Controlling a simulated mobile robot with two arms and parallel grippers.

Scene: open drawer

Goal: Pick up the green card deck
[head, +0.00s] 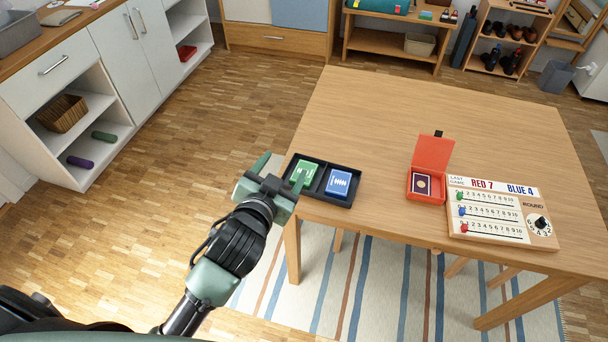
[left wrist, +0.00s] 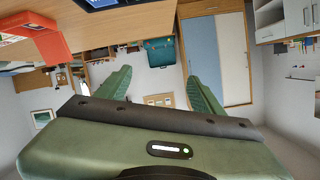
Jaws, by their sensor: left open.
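The green card deck (head: 306,170) lies in the left compartment of a black two-part tray (head: 325,198) at the table's left corner. A blue card deck (head: 339,183) lies in the right compartment. My left gripper (head: 281,172) is open and empty at the tray's left side, near the green deck. In the head view one finger overlaps the deck's left edge; I cannot tell whether it touches. In the left wrist view, both fingers of the left gripper (left wrist: 160,88) are spread with nothing between them. The green deck is not visible there. My right gripper is not in view.
A red open box (head: 432,155) with a dark card deck stands right of the tray. A white scoreboard (head: 490,236) lies beside it. The table's far part (head: 420,105) is clear. White cabinets (head: 125,50) stand at the left, with open floor between.

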